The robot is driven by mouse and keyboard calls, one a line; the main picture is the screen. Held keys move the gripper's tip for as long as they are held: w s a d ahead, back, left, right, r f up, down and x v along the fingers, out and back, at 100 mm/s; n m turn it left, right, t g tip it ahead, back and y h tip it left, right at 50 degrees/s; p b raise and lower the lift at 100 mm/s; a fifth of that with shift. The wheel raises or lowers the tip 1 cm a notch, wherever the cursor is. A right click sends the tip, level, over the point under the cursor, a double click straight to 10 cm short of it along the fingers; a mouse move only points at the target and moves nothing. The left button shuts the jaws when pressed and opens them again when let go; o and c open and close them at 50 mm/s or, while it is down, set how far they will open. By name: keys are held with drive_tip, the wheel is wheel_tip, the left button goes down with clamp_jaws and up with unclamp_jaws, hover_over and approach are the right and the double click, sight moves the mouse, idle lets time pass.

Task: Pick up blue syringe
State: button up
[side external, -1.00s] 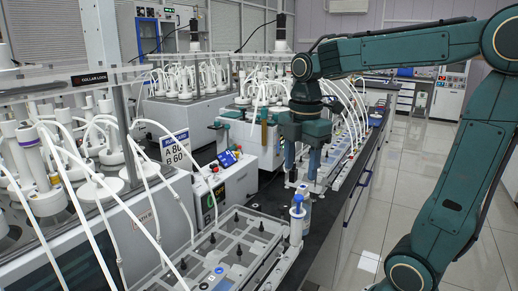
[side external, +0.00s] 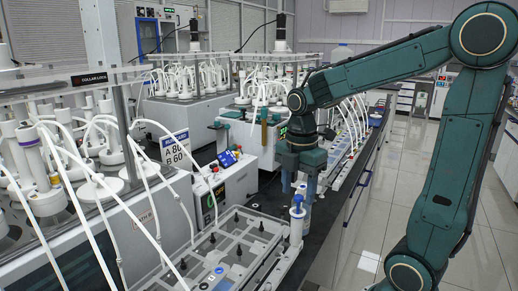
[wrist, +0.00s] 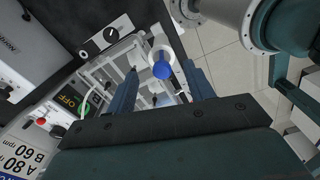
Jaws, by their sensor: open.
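The blue syringe (side external: 297,215) stands upright at the right end of the grey tray rack in the side view, with a white body and blue top. In the wrist view my gripper (wrist: 162,78) has a finger on each side of the blue top, with gaps. The syringe's lower part is partly hidden by the rack. I cannot tell whether the fingers reach down past the top.
The grey tray rack (side external: 225,243) lies to the left on the black bench. A control box with a dial (side external: 220,187) stands behind it, beside an A 80 B 60 sign (side external: 176,148). White-tubed reactors fill the left. Open floor (side external: 410,170) lies right of the bench.

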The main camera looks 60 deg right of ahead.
sight(298, 211)
drive_tip(key=shift+f, duration=0.9)
drive_tip(key=shift+f, duration=0.15)
drive_tip(key=shift+s+f, duration=0.15)
drive_tip(key=shift+f, duration=2.35)
drive_tip(key=c, duration=0.8)
